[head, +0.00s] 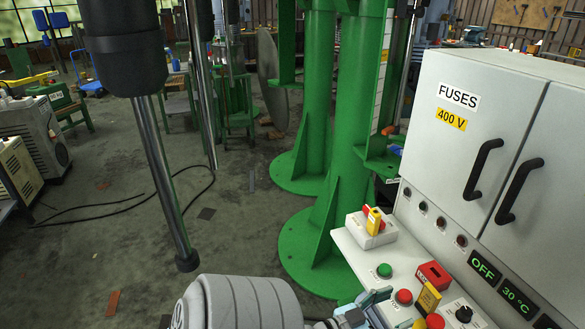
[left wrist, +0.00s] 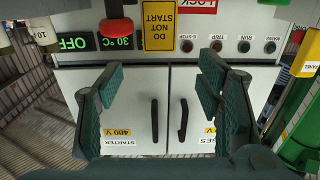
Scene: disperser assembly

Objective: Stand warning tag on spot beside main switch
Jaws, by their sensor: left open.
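The yellow warning tag (head: 428,298) stands on the console among its controls, beside a red block. In the left wrist view, the tag (left wrist: 188,30) reads DO NOT START, upside down, beyond the finger gap. The main switch (head: 373,222), a grey box with a red and yellow handle, is at the console's far left end in the head view. My left gripper (head: 362,308) is near the console's front edge, left of the tag. In the left wrist view, its jaws (left wrist: 165,72) are wide apart with nothing between them. My right gripper is not seen.
The fuse cabinet (head: 503,130) with black handles rises behind the console. The red block (head: 433,275), push buttons (head: 384,270) and a dial (head: 463,313) crowd the console. Green columns (head: 345,190) stand beyond the console's left end. A dark-topped metal shaft (head: 165,175) hangs at left.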

